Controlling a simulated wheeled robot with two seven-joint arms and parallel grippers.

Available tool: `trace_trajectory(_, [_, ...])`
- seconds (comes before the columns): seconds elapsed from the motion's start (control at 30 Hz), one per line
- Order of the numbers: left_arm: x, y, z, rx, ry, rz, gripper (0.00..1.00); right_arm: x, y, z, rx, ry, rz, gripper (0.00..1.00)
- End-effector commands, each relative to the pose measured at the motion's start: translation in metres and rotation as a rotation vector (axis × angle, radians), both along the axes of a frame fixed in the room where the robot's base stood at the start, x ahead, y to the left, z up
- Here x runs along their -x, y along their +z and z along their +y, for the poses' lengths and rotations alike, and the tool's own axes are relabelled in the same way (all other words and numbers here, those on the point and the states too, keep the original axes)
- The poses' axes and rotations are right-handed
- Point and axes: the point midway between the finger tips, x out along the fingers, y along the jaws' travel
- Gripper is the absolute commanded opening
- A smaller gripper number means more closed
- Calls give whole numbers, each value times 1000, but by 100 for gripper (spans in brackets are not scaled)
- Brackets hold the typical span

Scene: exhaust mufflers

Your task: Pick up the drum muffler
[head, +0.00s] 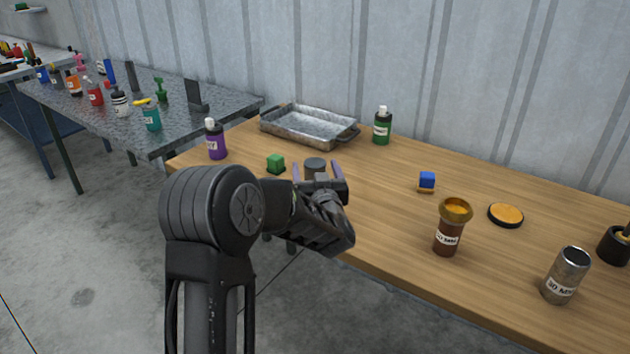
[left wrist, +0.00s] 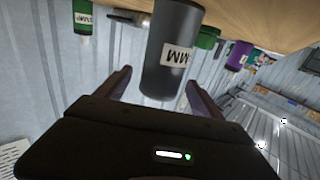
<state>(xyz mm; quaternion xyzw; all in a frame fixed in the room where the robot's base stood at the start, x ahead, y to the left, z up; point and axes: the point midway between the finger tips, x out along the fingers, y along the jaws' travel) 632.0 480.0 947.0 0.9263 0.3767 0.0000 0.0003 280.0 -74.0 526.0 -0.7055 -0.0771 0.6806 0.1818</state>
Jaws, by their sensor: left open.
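A dark grey cylinder (head: 315,166), which looks like the drum muffler, stands on the wooden table. In the left wrist view this cylinder (left wrist: 172,48) shows a white label ending in "MM". My left gripper (head: 312,170) is open, with one finger on each side of the cylinder. In the left wrist view the fingers (left wrist: 163,84) show gaps to the cylinder, and I cannot tell how deep it sits between them. Its lower part is hidden by my gripper in the head view. My right gripper is not in view.
A metal tray (head: 305,128) and a green bottle (head: 382,127) are behind.

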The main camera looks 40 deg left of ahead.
Motion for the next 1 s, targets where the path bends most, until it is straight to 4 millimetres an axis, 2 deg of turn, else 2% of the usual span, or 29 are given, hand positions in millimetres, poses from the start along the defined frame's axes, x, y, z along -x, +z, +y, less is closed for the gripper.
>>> trace_trajectory(0.2, [-23, 0, 23, -1, 1, 1, 77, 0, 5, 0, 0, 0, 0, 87])
trace_trajectory(0.3, [-29, 0, 28, -1, 1, 0, 77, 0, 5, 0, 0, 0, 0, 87])
trace_trajectory(0.9, [-29, 0, 29, -1, 0, -1, 77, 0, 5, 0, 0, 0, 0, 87])
trace_trajectory(1.0, [-29, 0, 29, -1, 0, -1, 70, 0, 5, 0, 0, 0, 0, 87])
